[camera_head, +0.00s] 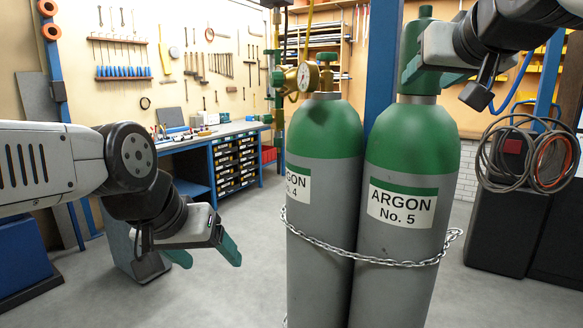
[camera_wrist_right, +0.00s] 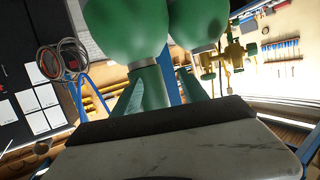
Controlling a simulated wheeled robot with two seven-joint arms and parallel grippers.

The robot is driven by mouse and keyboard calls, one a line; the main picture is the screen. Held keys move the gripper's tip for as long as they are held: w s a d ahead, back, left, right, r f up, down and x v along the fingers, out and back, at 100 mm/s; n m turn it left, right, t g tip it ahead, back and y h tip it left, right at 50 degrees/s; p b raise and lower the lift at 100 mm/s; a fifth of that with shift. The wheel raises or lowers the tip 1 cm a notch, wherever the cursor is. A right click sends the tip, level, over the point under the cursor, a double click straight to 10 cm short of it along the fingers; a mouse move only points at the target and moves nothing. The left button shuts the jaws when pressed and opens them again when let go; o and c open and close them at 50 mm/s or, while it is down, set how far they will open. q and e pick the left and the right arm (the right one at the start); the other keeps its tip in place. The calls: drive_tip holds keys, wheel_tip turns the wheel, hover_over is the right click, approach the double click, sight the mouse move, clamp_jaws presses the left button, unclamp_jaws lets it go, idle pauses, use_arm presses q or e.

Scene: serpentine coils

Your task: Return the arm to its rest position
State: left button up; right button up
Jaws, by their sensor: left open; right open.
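My left gripper (camera_head: 207,254) is open and empty, low over the floor left of the cylinders. My right gripper (camera_head: 418,70) is open at the top of the gas cylinder marked ARGON No. 5 (camera_head: 395,260). In the right wrist view its green fingers (camera_wrist_right: 160,92) lie on either side of the green cap (camera_wrist_right: 153,88) of that cylinder. Whether they touch the cap I cannot tell. The cap's top (camera_head: 419,22) shows above the gripper in the head view. Cylinder No. 5 stands upright.
The cylinder marked ARGON No. 4 (camera_head: 318,240) stands upright beside it, with a brass regulator (camera_head: 306,78) on top. A chain (camera_head: 385,262) runs around both. A workbench (camera_head: 205,135) stands behind. Coiled hoses (camera_head: 525,155) hang at the right. The floor at left front is clear.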

drive_tip(key=s+a+f+g+y, duration=0.1)
drive_tip(key=s+a+f+g, duration=0.1)
drive_tip(key=f, duration=0.7)
drive_tip(key=s+a+f+n+g+y, duration=0.1)
drive_tip(key=s+a+f+g, duration=0.1)
drive_tip(key=f, duration=0.8)
drive_tip(key=s+a+f+n+g+y, duration=0.1)
drive_tip(key=s+a+f+g, duration=0.2)
drive_tip(key=f, duration=0.7)
drive_tip(key=shift+a+f+g, duration=0.15)
drive_tip(key=shift+a+g, duration=0.55)
drive_tip(key=shift+a, duration=0.2)
